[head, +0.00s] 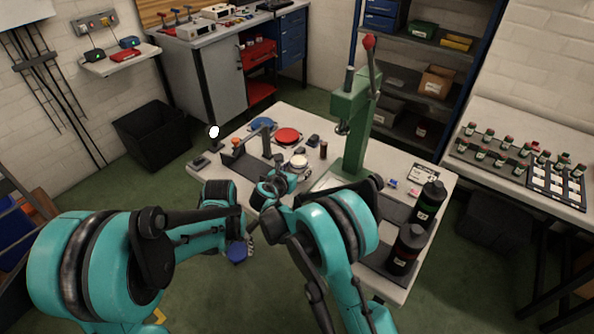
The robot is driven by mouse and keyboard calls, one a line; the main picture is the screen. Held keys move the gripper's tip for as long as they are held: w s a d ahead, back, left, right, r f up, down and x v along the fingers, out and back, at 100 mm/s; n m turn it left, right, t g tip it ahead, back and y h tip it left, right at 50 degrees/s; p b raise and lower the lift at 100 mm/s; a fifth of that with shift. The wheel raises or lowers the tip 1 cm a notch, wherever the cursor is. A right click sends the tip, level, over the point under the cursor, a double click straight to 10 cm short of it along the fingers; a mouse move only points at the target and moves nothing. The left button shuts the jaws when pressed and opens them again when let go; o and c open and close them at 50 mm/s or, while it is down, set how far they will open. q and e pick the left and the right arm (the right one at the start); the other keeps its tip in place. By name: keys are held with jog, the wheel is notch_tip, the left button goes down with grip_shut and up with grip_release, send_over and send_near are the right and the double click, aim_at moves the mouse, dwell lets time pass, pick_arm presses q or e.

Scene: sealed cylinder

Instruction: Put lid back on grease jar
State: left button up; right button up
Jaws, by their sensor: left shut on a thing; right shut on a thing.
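A small whitish jar (299,161) stands upright near the middle of the table. My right gripper (291,174) is shut at its near side and appears to hold it; the fingertips are partly hidden by my arm. My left gripper (247,241) is low at the table's front edge, well to the left and nearer than the jar. It is shut on a blue, lid-like piece (237,254), which looks tilted and apart from the jar. My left fingers are small and partly hidden, so the exact grip is unclear.
Two dark bottles (407,248) stand at right. A lamp-like stand (214,133) is at the left corner.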

aim_at(300, 161)
pick_arm(q)
jog(key=shift+r+p, duration=0.7)
jog(key=shift+r, duration=0.2)
pick_arm(e)
jog(key=r, duration=0.3)
jog(key=shift+s+d+r, duration=0.15)
jog(key=shift+s+d, duration=0.15)
jog(key=shift+s, duration=0.05)
pick_arm(q)
notch_tip(300, 161, up, 3)
jog(key=p, duration=0.3)
jog(key=shift+r, duration=0.1)
pick_arm(e)
jog(key=s+d+r, duration=0.5)
jog(key=s+r, duration=0.1)
jog(key=s, duration=0.3)
jog(key=shift+d, duration=0.4)
jog(key=o, duration=0.5)
jog(key=c, duration=0.8)
